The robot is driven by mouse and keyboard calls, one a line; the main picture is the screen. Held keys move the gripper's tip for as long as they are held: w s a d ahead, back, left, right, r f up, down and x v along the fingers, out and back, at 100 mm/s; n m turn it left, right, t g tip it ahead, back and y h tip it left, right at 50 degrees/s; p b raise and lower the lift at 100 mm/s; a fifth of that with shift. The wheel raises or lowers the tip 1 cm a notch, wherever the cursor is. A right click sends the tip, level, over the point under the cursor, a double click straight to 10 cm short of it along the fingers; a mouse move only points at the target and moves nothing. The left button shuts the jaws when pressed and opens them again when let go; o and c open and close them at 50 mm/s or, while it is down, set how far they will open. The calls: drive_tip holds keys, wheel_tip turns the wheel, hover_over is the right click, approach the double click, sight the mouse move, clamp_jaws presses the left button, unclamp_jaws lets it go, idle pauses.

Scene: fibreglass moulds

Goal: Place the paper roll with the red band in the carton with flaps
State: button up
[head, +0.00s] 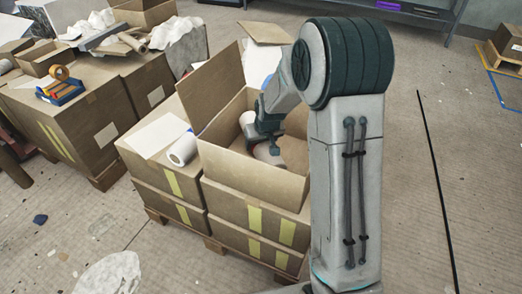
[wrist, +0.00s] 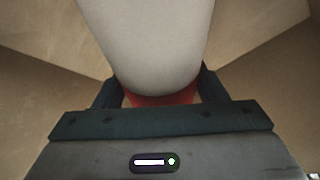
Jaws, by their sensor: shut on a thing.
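The paper roll with the red band (wrist: 150,45) fills the upper middle of the wrist view, white, with its red band (wrist: 165,98) low between the fingers. My gripper (wrist: 160,88) is shut on it, one dark finger on each side. In the head view my gripper (head: 268,138) reaches down inside the open carton with flaps (head: 245,173). Part of the held roll, with a bit of red, shows there below the gripper. Brown carton walls surround the roll in the wrist view. I cannot tell whether the roll touches the carton's bottom.
Another white roll (head: 183,150) lies on the closed boxes left of the carton. A white cylindrical thing (head: 247,119) shows inside the carton beside my gripper. A tape dispenser (head: 60,87) stands on boxes at the left. The floor at right is mostly clear.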

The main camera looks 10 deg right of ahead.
sight(266, 145)
drive_tip(key=shift+f+b, duration=0.35)
drive_tip(key=shift+f, duration=1.15)
drive_tip(key=shift+f, duration=0.1)
drive_tip(key=o, duration=1.3)
drive_tip(key=p+v, duration=0.3)
drive_tip(key=v, duration=0.9)
drive_tip(key=shift+w, duration=0.1)
